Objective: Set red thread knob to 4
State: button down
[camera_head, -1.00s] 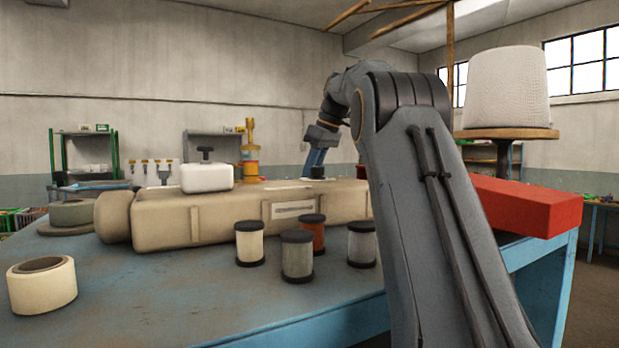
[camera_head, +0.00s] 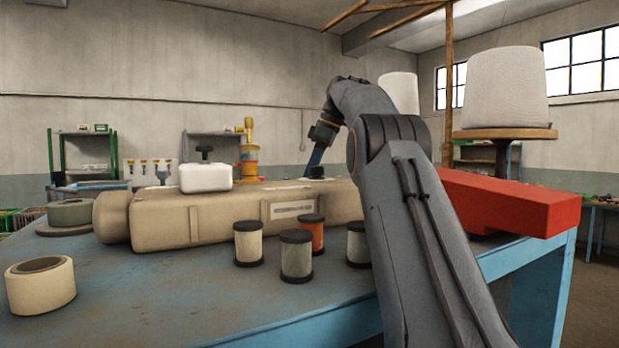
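A long beige machine body (camera_head: 165,222) lies on the blue table. A small black knob-like part (camera_head: 316,172) stands on its top near the right, and another black knob (camera_head: 204,150) tops a white block (camera_head: 206,178). I cannot make out any dial numbers or tell which knob is the red thread one. A thread spool with orange-red thread (camera_head: 318,238) stands in front of the machine. My gripper (camera_head: 315,160) points down above the machine top, close to the right black part; contact and finger opening cannot be made out.
Cream (camera_head: 249,242) and grey (camera_head: 296,257) spools stand at the machine's front; another grey one (camera_head: 357,243) is partly behind my arm. A cream roll (camera_head: 40,287) sits front left. A red beam (camera_head: 515,205) and a large white cone (camera_head: 505,90) are right. The front table (camera_head: 170,300) is clear.

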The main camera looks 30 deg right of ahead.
jog(key=shift+r, duration=0.1)
jog(key=c, duration=1.6)
grip_release()
